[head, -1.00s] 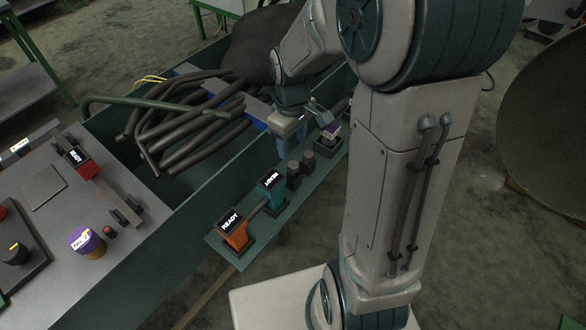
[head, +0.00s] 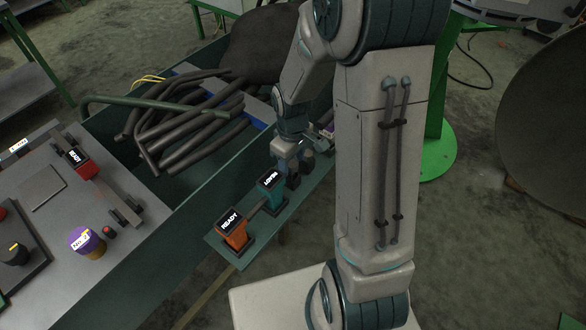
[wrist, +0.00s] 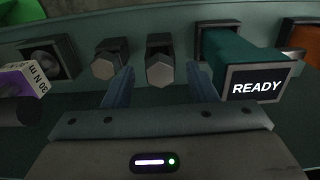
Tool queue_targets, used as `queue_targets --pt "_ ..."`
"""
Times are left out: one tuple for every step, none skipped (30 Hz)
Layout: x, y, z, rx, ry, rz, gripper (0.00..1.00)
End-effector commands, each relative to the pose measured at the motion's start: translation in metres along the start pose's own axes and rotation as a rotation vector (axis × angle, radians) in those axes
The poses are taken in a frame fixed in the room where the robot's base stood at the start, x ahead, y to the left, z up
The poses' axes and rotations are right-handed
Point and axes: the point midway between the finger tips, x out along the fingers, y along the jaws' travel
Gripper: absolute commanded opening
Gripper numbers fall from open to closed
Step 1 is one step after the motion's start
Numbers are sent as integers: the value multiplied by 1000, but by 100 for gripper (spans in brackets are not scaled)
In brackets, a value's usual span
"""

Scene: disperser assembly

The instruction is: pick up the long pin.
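Two dark hexagonal-headed pins stand side by side in square holders on the narrow green shelf. In the wrist view, one pin (wrist: 160,72) lies between my fingers and the other pin (wrist: 108,64) is outside the left finger. I cannot tell from their heads which is longer. My gripper (wrist: 162,82) is open, its two blue fingers apart on either side of the nearer-centre pin, with no visible grip. In the head view, my gripper (head: 288,160) is low over the shelf at the pins, which it partly hides.
A teal tool (head: 271,190) with a lit screen stands close beside the right finger in the wrist view. An orange tool (head: 234,232) is farther along the shelf (head: 222,256). A purple-and-white tool (wrist: 22,82) is at the wrist view's left.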

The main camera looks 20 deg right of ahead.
Motion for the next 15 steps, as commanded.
queue_targets --pt "0 0 0 0 0 0 39" --pt "0 0 0 0 0 0 30" --pt "0 0 0 0 0 0 19" --pt "0 0 0 0 0 0 11" --pt "0 0 0 0 0 0 3" --pt "0 0 0 0 0 0 0" --pt "0 0 0 0 1 0 0" --pt "0 0 0 0 1 0 0" --pt "0 0 0 0 1 0 0" --pt "0 0 0 0 1 0 0" --pt "0 0 0 0 1 0 0" --pt "-1 0 0 0 1 0 0" --pt "-1 0 0 1 1 0 0" --pt "-1 0 0 1 1 1 0" --pt "-2 0 0 1 1 1 0"
